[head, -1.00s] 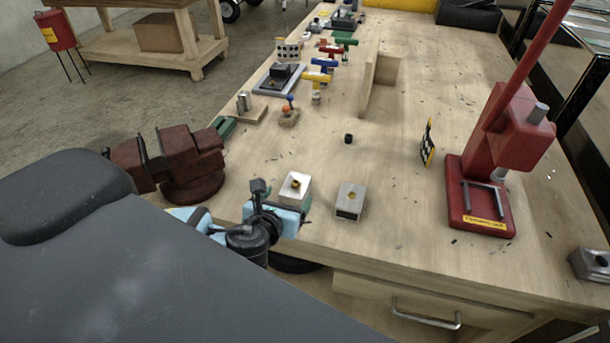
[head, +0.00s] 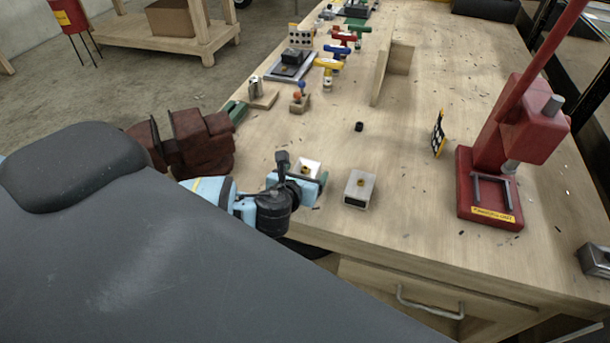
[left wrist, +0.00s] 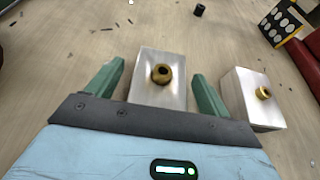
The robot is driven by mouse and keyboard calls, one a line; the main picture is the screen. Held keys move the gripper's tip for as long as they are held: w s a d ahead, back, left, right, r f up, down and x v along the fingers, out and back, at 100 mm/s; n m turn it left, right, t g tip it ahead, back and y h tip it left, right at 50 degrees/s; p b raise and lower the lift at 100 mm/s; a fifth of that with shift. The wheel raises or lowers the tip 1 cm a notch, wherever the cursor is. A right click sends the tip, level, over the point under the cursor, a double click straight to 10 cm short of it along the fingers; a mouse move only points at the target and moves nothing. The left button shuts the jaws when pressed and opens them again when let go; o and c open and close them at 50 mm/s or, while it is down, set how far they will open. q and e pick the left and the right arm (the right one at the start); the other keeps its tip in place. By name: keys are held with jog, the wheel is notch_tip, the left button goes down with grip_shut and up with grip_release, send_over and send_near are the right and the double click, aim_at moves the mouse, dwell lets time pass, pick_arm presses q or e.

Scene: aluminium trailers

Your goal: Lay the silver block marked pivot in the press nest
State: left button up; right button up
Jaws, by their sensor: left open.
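Two silver blocks with brass bushings stand near the bench's front edge: a left block (head: 309,165) and a right block (head: 359,188). No pivot marking is readable on either. My left gripper (head: 306,179) is open at the left block, partly hiding it in the head view. In the left wrist view, the left block (left wrist: 145,89) lies between the open green fingers (left wrist: 158,78); the right block (left wrist: 245,101) stands outside the right finger. The red press (head: 521,125) stands at the right, with a nest of metal rails (head: 493,190) on its base. My right gripper is out of view.
A small black cylinder (head: 359,126) stands mid-bench. A dark red vise (head: 200,143) is at the left edge. A wooden upright (head: 380,73) stands farther back. Bench between the right block and press is clear.

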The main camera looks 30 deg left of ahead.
pick_arm(q)
jog(key=shift+w+a+f, duration=0.1)
jog(key=shift+w+f, duration=0.05)
jog(key=shift+w, duration=0.3)
jog(key=shift+c, duration=0.4)
jog(key=c, duration=1.2)
jog(key=shift+r, duration=0.2)
jog(key=shift+r, duration=1.6)
jog(key=s+d, duration=0.3)
jog(key=s, duration=0.4)
jog(key=s+d+r, duration=0.1)
jog(key=s+d, duration=0.3)
jog(key=s, duration=0.3)
jog(key=shift+d+r, duration=0.2)
jog(key=shift+r, duration=0.05)
jog(key=shift+s, duration=0.1)
